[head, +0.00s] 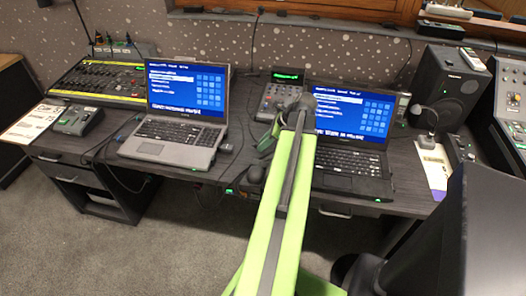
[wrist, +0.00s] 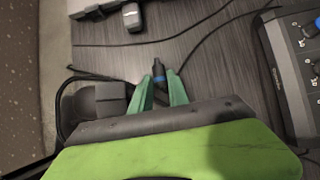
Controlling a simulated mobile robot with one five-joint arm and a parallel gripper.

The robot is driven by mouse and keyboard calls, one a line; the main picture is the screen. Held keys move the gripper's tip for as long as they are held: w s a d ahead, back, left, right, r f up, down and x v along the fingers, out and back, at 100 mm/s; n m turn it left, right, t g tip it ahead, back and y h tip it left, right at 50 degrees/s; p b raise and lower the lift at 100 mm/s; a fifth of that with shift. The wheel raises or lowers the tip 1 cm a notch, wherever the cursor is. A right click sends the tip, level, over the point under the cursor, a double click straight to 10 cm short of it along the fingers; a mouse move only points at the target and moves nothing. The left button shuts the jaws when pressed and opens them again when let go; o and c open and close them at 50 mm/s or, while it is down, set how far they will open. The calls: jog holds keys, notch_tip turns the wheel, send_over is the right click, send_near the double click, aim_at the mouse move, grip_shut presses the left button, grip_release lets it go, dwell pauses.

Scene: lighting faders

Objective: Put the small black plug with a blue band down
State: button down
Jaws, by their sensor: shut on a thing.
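The small black plug with a blue band (wrist: 158,73) shows in the wrist view between the two green fingertips of my gripper (wrist: 160,82). My gripper is shut on it, with its black end pointing away from the palm. The dark wood-grain desk (wrist: 215,70) lies beyond the fingertips; I cannot tell whether the plug touches it. In the head view my green arm reaches over the desk between the two laptops, and the arm hides the fingers and the plug.
In the wrist view, a dark block (wrist: 95,101) sits left of the fingers, a console (wrist: 290,75) at right, and thin cables cross the desk. In the head view, a silver laptop (head: 180,132) stands left, a black laptop (head: 350,172) right, and a speaker (head: 452,85) farther right.

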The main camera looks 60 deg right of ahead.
jog(key=shift+f, duration=0.65)
jog(key=c, duration=1.3)
grip_release()
jog(key=shift+r, duration=0.1)
jog(key=p+v, duration=1)
jog(key=v, duration=0.2)
jog(key=shift+s+r, duration=0.1)
jog(key=shift+r, duration=0.2)
